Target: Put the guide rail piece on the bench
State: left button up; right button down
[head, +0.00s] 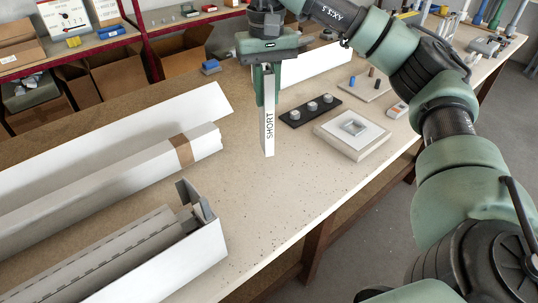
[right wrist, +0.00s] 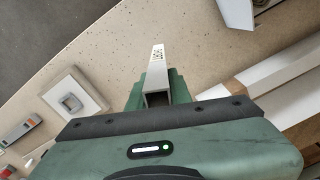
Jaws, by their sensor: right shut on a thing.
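The guide rail piece (head: 268,128) is a short white square-section profile marked "SHORT". It stands upright below my right gripper (head: 265,88), which is shut on its upper part. The right wrist view also shows the piece (right wrist: 157,72), its open hollow end facing the camera, between the green fingers of the gripper (right wrist: 156,88). The lower end of the piece is over the bench (head: 240,215); I cannot tell whether it touches the top. My left gripper is not in view.
Long white profiles (head: 100,175) and an open box of grey profiles (head: 205,245) lie on the left. A black strip with knobs (head: 295,117) and a square plate (head: 340,145) lie right of the piece. The bench is clear in front of it.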

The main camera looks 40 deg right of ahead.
aim_at(268, 143)
notch_tip(268, 143, down, 14)
jog(key=p, duration=0.3)
jog(key=shift+f, duration=0.35)
jog(key=shift+f, duration=0.25)
jog(key=c, duration=1.3)
grip_release()
jog(key=shift+r, duration=0.1)
